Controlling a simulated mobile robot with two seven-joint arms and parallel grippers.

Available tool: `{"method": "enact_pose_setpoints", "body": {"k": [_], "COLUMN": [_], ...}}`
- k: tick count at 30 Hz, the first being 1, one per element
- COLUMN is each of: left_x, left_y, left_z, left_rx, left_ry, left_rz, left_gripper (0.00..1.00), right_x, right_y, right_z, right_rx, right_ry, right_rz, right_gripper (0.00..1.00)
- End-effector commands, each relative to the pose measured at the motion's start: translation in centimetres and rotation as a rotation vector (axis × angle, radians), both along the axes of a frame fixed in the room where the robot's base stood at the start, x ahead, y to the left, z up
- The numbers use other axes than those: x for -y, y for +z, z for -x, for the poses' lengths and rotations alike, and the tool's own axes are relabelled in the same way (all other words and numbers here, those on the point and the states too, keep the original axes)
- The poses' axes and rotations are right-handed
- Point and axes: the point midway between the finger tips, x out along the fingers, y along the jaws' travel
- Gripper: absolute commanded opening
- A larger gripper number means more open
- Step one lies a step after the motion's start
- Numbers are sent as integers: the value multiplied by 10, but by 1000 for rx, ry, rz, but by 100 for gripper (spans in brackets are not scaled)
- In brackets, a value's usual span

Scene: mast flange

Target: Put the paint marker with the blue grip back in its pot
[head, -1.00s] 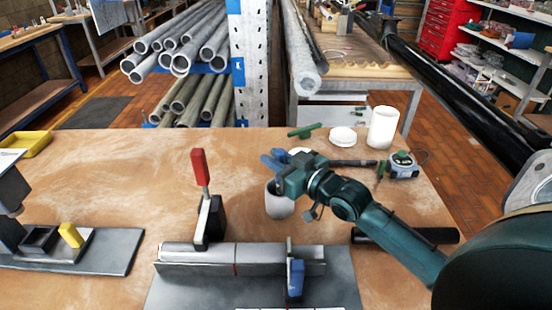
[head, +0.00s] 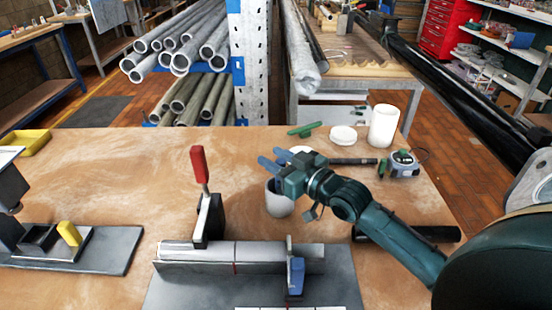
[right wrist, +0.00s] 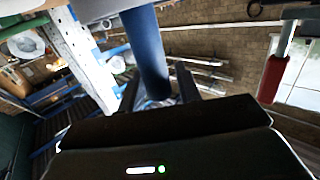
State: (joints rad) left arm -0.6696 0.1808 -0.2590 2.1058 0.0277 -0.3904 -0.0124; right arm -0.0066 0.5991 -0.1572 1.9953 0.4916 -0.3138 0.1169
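A pale pot (head: 279,204) stands on the table just behind the clamp fixture. My right gripper (head: 268,158) is over it, with its two fingers apart and pointing left. In the right wrist view the blue grip of the paint marker (right wrist: 149,55) runs between the open fingers (right wrist: 158,92), with a gap on its right. The marker's far end reaches toward a pale grey shape at the top of that view, which looks like the pot. In the head view my gripper and the pot hide most of the marker. My left gripper cannot be made out.
A clamp fixture with a red handle (head: 199,165) stands close left of the pot. A black tube (head: 430,235) lies at right. The table's left middle is clear.

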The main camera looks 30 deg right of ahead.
Motion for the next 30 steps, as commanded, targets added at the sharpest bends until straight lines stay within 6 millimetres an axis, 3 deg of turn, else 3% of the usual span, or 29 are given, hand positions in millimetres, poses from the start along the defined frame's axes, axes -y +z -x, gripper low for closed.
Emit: {"method": "enact_pose_setpoints", "body": {"k": [4,14,30], "left_x": [0,0,6], "left_y": [0,-1,-3], "left_z": [0,0,-1], "left_rx": [0,-1,10], "left_ry": [1,1,-10], "left_rz": [-1,-1,12], "left_gripper": [44,44,44], "right_x": [0,2,31], "right_y": [0,-1,3], "right_z": [0,6,92], "right_rx": [0,-2,-4], "right_ry": [0,0,0], "right_rz": [0,1,1], "right_gripper": [45,45,45]}}
